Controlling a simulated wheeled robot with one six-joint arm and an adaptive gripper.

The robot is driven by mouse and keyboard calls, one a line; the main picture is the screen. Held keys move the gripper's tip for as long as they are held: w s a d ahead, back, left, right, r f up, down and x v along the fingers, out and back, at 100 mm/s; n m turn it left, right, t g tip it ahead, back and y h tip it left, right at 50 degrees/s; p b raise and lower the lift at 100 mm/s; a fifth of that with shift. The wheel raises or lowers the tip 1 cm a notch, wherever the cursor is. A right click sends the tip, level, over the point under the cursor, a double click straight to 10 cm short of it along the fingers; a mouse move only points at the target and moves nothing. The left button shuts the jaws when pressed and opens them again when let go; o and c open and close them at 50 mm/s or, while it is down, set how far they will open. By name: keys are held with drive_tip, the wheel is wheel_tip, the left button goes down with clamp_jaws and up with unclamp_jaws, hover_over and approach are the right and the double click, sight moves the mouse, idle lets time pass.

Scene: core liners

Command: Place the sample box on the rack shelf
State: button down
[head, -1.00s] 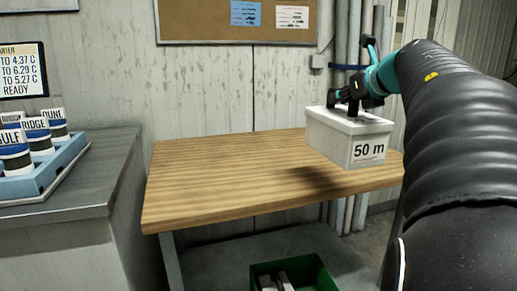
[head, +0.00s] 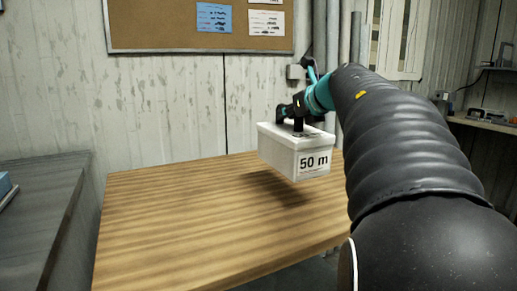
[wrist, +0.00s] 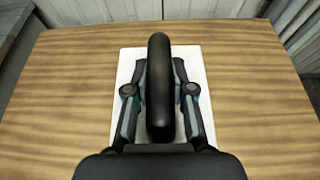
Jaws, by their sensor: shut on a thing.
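The sample box (head: 290,150) is white, with a lid and a "50 m" label, and hangs upright above the wooden table in the head view. A shadow lies on the table under it. My gripper (head: 297,117) is shut on the dark handle on top of the box. In the wrist view my gripper (wrist: 160,105) has its fingers on both sides of the black handle (wrist: 159,60), and the white lid (wrist: 212,100) shows below. I cannot make out the rack shelf for certain.
The wooden table (head: 180,215) has a clear top. A grey counter (head: 40,205) stands at the left. At the far right a wall shelf (head: 485,122) carries small items. A corkboard (head: 150,25) and pipes are on the wall behind.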

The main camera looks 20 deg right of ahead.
sight(267, 124)
drive_tip(key=w+a+f, duration=0.1)
drive_tip(key=w, duration=0.1)
drive_tip(key=w+a+f, duration=0.1)
drive_tip(key=w+f, duration=0.1)
drive_tip(key=w, duration=0.1)
drive_tip(key=w+a+f, duration=0.1)
drive_tip(key=w, duration=0.1)
drive_tip(key=shift+w+a+f, duration=0.25)
drive_tip(key=shift+f+b, duration=0.3)
drive_tip(key=shift+f, duration=1.8)
drive_tip(key=c, duration=1)
unclamp_jaws()
